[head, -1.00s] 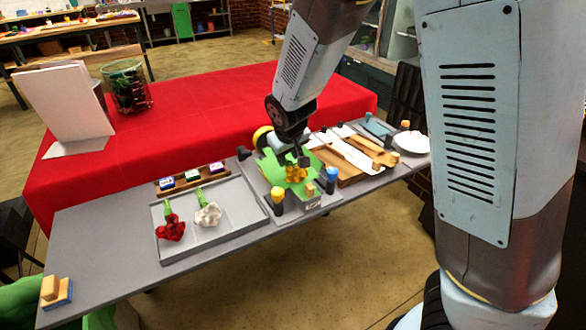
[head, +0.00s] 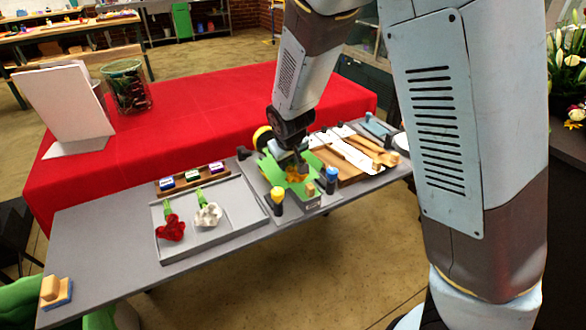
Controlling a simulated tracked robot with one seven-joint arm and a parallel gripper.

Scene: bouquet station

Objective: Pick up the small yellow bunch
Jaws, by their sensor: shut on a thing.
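The small yellow bunch (head: 294,179) is at the green sheet (head: 304,189) on the grey station, right of the tray. My gripper (head: 302,170) is down at the bunch and shut on it. The fingers and my wrist cover part of the bunch, so its stems do not show clearly. I cannot tell whether it touches the sheet.
A grey tray (head: 241,228) left of the station holds a red bunch (head: 170,228) and a white bunch (head: 208,215). Yellow-topped (head: 277,195) and blue-topped (head: 331,175) posts stand close at the station's front. Wooden boards (head: 345,169) lie to the right.

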